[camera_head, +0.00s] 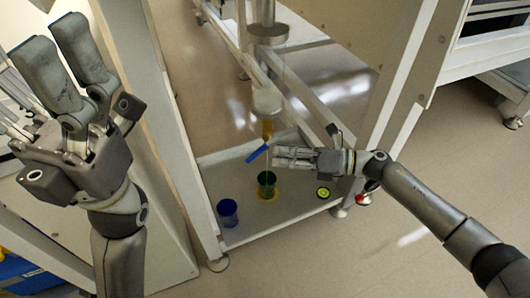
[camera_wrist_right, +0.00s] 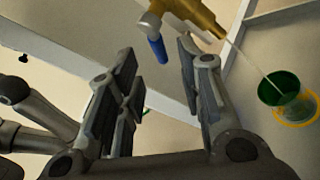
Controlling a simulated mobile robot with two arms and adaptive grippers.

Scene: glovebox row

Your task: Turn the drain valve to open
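The drain valve (camera_head: 267,129) is a brass body under a vertical pipe, with a blue lever handle (camera_head: 257,153) slanting down to the left. In the right wrist view the brass valve (camera_wrist_right: 190,14) and blue handle (camera_wrist_right: 157,47) show at the top. A thin pale stream runs from the spout towards a green cup (camera_head: 267,180). My right gripper (camera_head: 280,157) is beside the handle; its fingers are apart, with the handle tip seen between them (camera_wrist_right: 157,72). Contact is not clear. My left gripper (camera_head: 55,65) is raised, open and empty at the left.
The green cup stands on a yellow ring on a low white tray shelf (camera_head: 237,160). A blue cup (camera_head: 228,210) and a round green-and-black item (camera_head: 323,192) are also there. White frame posts (camera_head: 402,95) stand at both sides.

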